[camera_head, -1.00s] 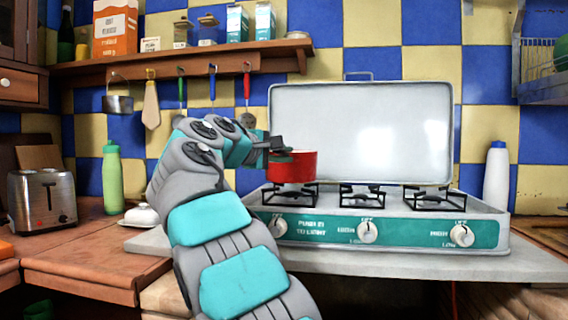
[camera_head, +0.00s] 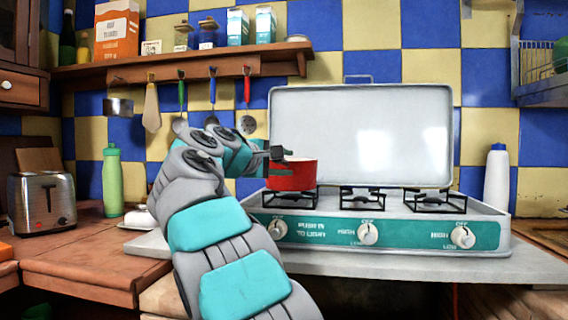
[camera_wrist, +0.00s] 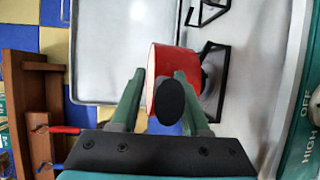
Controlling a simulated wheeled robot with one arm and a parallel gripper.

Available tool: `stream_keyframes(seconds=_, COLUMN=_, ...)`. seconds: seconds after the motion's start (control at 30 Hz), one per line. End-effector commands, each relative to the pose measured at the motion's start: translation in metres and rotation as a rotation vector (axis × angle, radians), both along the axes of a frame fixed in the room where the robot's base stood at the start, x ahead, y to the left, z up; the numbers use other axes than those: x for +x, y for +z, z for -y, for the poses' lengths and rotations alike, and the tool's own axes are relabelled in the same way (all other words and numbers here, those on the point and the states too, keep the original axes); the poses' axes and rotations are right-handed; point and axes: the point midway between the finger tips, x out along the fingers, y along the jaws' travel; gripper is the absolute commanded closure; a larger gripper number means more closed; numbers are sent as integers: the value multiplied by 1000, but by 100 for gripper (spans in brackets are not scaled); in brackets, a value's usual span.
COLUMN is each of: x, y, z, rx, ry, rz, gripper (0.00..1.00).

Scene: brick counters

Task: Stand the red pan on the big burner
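The red pan (camera_head: 292,176) is upright at the left burner (camera_head: 290,199) of the camping stove. Its base is at or just above the black grate; I cannot tell if it touches. In the wrist view the red pan (camera_wrist: 176,62) overlaps the left burner's grate (camera_wrist: 218,82), and its dark handle end points toward the camera. My gripper (camera_head: 277,153) is at the pan's handle, on the pan's left.
The stove (camera_head: 400,236) has a middle burner (camera_head: 361,200) and a right burner (camera_head: 436,200), both bare. Its raised lid (camera_head: 362,130) stands behind. A white bottle (camera_head: 496,175) is at right; a green bottle (camera_head: 112,180) and toaster (camera_head: 42,203) are at left. Utensils hang above.

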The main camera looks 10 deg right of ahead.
Motion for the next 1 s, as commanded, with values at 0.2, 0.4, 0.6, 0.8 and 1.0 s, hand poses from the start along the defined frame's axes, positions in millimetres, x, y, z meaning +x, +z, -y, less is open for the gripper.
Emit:
stream_keyframes(seconds=0.2, x=0, y=0, z=0, rx=0, ry=0, rz=0, gripper=53)
stream_keyframes(seconds=0.4, x=-4, y=7, z=-3, rx=0, ry=0, rz=0, gripper=53)
stream_keyframes(seconds=0.6, x=-32, y=14, z=-30, rx=-2, ry=3, rz=4, gripper=53)
stream_keyframes(seconds=0.8, x=-62, y=19, z=-57, rx=0, ry=1, rz=4, gripper=53)
stream_keyframes(seconds=1.0, x=-81, y=20, z=-75, rx=0, ry=-1, rz=0, gripper=53)
